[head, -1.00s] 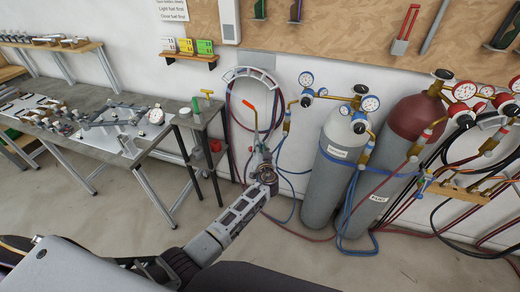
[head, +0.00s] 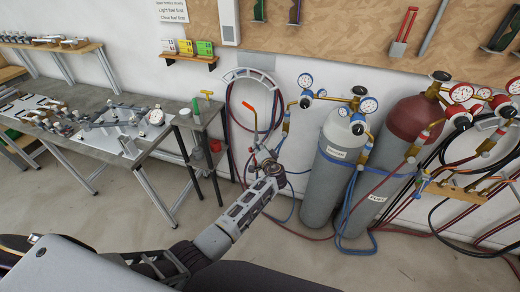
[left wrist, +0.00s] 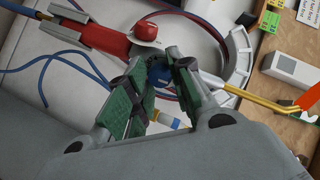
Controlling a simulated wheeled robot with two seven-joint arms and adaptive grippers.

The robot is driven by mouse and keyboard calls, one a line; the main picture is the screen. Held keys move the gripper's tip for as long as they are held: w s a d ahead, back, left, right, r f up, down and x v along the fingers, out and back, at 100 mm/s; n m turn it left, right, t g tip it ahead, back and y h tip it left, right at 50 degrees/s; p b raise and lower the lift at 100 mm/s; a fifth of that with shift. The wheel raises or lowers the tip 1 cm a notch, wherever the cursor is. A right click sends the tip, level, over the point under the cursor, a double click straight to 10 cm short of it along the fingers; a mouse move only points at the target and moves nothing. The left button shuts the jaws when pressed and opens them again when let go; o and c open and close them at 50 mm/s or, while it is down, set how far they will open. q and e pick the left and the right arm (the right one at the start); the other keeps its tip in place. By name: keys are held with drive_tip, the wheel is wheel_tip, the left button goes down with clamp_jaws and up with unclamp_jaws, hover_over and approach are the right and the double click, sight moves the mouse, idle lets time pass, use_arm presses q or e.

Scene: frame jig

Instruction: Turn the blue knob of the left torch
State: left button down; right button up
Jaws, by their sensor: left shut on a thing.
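The left torch hangs at the wall, with its orange tip (head: 248,106) pointing up in the head view. The left wrist view shows its red knob (left wrist: 147,30), its brass tube (left wrist: 240,90) and a red part (left wrist: 105,38) with brass ends. My left gripper (head: 262,156) is at the torch's lower body. In the left wrist view its green-padded fingers (left wrist: 160,66) are shut on the blue knob (left wrist: 159,75), which shows only partly between the fingertips. The knob is too small and hidden to make out in the head view. My right gripper is out of view.
A hose ring (head: 250,73) is on the wall behind the torch. A grey cylinder (head: 325,190) and a maroon-topped cylinder (head: 416,115) stand to the right, with hoses around them. A workbench (head: 75,140) and small stand (head: 200,118) are at the left.

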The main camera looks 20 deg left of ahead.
use_arm(q)
drive_tip(key=shift+m, duration=0.3)
idle(0.4)
drive_tip(key=c, duration=1.2)
unclamp_jaws()
drive_tip(key=shift+c, duration=0.2)
drive_tip(key=shift+s+d, duration=0.1)
drive_tip(key=v, duration=1.1)
drive_tip(key=shift+s+d+r, duration=0.15)
drive_tip(key=shift+s+d, duration=0.1)
drive_tip(key=shift+d, duration=0.05)
